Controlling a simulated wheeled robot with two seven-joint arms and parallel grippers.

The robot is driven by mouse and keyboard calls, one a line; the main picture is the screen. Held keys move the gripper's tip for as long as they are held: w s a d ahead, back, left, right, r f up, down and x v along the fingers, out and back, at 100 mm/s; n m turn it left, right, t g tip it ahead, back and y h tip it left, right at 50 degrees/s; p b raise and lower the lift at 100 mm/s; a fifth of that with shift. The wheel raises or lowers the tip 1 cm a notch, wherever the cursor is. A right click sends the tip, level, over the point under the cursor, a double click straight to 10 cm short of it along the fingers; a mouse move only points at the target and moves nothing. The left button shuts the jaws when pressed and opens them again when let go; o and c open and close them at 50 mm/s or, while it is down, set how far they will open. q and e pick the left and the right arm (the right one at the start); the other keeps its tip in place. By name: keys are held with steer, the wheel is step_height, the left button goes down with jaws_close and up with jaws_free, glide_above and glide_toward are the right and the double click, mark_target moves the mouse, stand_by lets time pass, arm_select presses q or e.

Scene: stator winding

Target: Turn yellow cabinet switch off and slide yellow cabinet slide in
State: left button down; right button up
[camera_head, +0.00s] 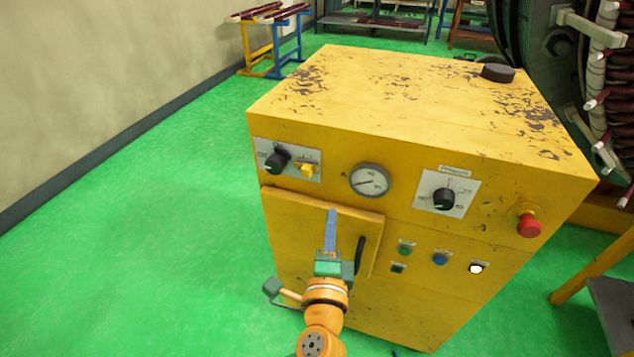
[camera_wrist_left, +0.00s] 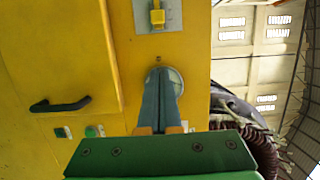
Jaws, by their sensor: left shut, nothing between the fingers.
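The yellow cabinet (camera_head: 400,120) stands in the middle of the head view, its front facing me. At the front's upper left, a plate holds a black rotary switch (camera_head: 278,160) and a small yellow slide (camera_head: 306,169). A yellow piece like that slide (camera_wrist_left: 157,17) shows at the top of the left wrist view. A second black knob (camera_head: 444,198) sits further right. My left gripper (camera_head: 331,214) is shut and empty, in front of the panel below the slide. In the left wrist view its closed fingers (camera_wrist_left: 161,75) partly cover a round gauge.
A gauge (camera_head: 370,181), a red button (camera_head: 529,226) and several small buttons are on the cabinet front. A dark curved handle (camera_head: 360,255) is on the panel right of my gripper. Green floor (camera_head: 160,230) lies open at left. Coil machinery (camera_head: 605,90) stands at right.

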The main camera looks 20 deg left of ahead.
mark_target(308, 175)
arm_select(q)
steer(key=p+x, duration=0.1)
steer(key=x, duration=0.8)
steer(key=shift+w, duration=0.4)
steer(key=a+p, duration=0.2)
steer(key=a, duration=0.1)
steer(key=shift+w+a, duration=0.15)
steer(key=shift+a, duration=0.45)
steer(key=shift+d+f, duration=0.1)
steer(key=shift+a, duration=1.15)
